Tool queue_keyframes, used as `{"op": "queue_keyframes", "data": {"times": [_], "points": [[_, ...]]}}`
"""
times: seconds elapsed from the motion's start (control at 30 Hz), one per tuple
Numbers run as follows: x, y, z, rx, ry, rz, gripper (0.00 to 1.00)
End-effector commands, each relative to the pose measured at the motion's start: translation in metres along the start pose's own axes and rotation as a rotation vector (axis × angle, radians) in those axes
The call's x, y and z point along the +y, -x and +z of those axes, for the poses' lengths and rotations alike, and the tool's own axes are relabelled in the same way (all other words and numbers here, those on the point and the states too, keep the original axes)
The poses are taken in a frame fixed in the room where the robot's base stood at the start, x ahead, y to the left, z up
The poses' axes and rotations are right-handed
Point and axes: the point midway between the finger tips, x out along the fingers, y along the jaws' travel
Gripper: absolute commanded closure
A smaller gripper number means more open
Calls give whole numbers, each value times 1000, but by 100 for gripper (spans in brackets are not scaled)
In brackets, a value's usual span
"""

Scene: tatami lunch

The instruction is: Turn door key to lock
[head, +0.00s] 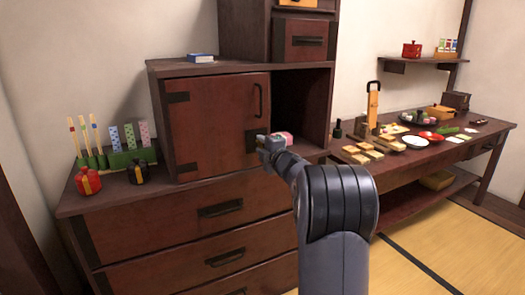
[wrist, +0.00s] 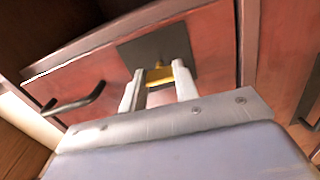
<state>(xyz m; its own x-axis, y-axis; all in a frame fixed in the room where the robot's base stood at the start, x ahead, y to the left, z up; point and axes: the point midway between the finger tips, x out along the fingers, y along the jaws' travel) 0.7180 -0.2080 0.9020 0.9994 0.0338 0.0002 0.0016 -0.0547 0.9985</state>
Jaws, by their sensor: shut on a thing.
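The dark red cabinet door (head: 212,112) has a black handle (head: 260,100) near its right edge and black hinges on its left. In the wrist view the door (wrist: 90,80) fills the middle, tilted, with its handle (wrist: 75,104) at left. A black lock plate (wrist: 150,48) is on the door. My gripper (wrist: 158,80) is shut on the yellow key (wrist: 159,75), which sits at the plate. Its shaft and how far it is turned cannot be made out. In the head view my gripper (head: 266,143) covers the area beside the lock plate (head: 251,139).
An open compartment (head: 310,100) is right of the door, with a pink thing (head: 284,137) in it. Red (head: 88,181) and black (head: 138,173) pots and a green holder (head: 130,156) stand at left. A side table (head: 400,163) with food and dishes is at right.

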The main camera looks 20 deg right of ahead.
Motion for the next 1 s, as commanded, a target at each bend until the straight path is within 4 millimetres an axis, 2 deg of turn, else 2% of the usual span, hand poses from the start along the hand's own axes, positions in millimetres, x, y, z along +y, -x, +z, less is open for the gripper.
{"op": "queue_keyframes", "data": {"times": [0.27, 0.7, 0.73, 1.0], "points": [[-1, 0, 0, 1, 64, -1, 94], [-1, 0, 0, 1, 72, -1, 94], [-1, 0, 0, 1, 72, -1, 68], [0, 0, 0, 1, 70, -1, 49]]}}
